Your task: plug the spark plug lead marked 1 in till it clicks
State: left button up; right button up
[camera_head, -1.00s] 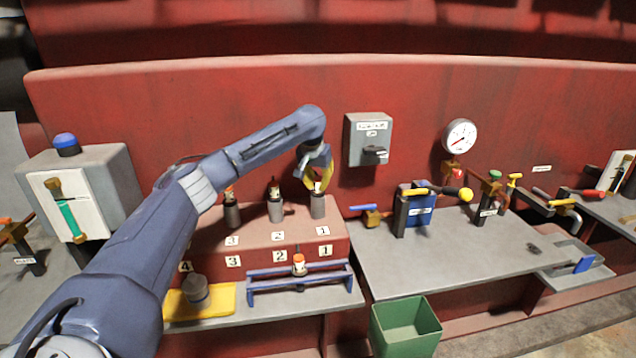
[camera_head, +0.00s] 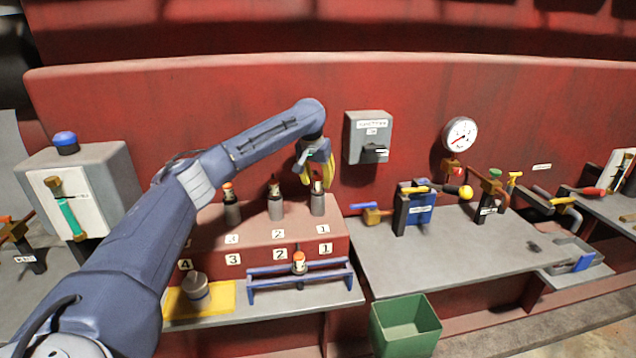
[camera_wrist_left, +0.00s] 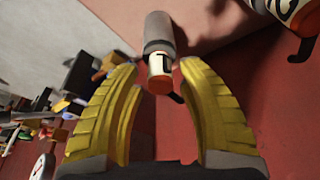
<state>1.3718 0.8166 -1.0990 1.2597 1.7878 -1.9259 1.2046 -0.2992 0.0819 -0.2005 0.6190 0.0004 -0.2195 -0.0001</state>
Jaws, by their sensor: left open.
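My left gripper (camera_head: 318,181) is open above the grey post (camera_head: 318,205) over the labels marked 1. A lead (camera_head: 318,187) with a pale sleeve and dark band sits on that post. In the left wrist view the lead (camera_wrist_left: 159,66) shows a white sleeve and an orange end, between the spread yellow fingers (camera_wrist_left: 168,75) near their tips, with a gap on each side. It looks in line with its post; I cannot tell how deeply it is seated. The number on the lead is not readable. My right gripper is not in view.
Posts for 2 (camera_head: 276,210) and 3 (camera_head: 232,213) stand to the left with capped tops. An orange-topped lead (camera_head: 299,262) stands in the blue rack (camera_head: 262,284) in front. A green bin (camera_head: 405,325) is below right. A grey switch box (camera_head: 368,137) is on the wall nearby.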

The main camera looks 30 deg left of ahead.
pick_arm(q)
jog(key=v, duration=1)
jog(key=shift+r, duration=0.3)
jog(key=shift+s, duration=0.1)
